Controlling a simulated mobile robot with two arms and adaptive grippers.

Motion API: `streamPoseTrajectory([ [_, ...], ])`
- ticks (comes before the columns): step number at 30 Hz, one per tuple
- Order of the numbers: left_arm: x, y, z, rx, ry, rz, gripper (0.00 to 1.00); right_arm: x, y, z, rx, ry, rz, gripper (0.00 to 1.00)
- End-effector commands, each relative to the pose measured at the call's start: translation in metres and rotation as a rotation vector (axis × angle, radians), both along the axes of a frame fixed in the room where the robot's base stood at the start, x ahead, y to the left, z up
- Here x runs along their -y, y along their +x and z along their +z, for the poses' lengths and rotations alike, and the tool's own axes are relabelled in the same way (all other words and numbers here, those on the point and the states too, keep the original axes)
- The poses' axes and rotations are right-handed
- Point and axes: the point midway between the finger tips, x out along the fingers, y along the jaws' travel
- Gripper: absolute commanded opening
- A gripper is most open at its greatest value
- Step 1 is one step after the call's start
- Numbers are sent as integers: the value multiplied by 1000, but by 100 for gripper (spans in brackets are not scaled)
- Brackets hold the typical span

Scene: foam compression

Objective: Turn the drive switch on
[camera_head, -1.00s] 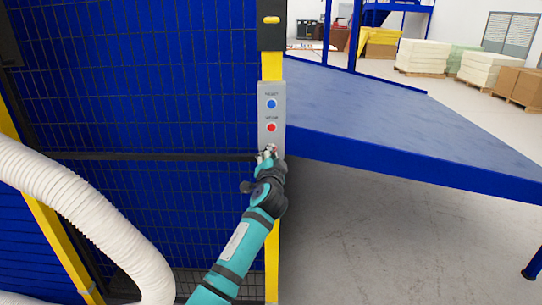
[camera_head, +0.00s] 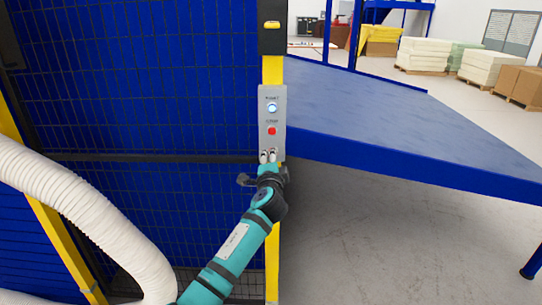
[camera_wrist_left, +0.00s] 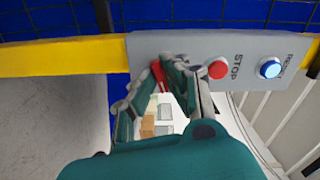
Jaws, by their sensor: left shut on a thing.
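The grey control panel (camera_head: 278,112) is mounted on a yellow post and carries a blue RESET button (camera_head: 272,108) above a red STOP button (camera_head: 272,131). My left gripper (camera_head: 268,156) is at the panel's lower end, below STOP. In the left wrist view the gripper (camera_wrist_left: 157,75) has its fingers shut on a small red switch (camera_wrist_left: 158,74), touching the panel face. The fingers partly cover the switch, and its label is hidden. In the head view the switch itself is hidden behind the fingers. My right gripper is not in view.
A blue mesh fence (camera_head: 150,100) stands left of the post. A blue platform (camera_head: 370,115) stretches to the right. A white ribbed hose (camera_head: 90,215) curves at the lower left. Pallets of stacked foam (camera_head: 425,55) stand far back.

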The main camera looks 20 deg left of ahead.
Motion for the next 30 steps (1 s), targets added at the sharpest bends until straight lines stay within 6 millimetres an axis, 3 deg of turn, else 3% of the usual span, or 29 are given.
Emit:
streamPoseTrajectory([
  [12, 1, 0, 0, -66, 223, -3, 0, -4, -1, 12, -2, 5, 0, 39],
  [30, 2, 0, -2, -80, 269, -4, 0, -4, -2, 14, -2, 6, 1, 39],
])
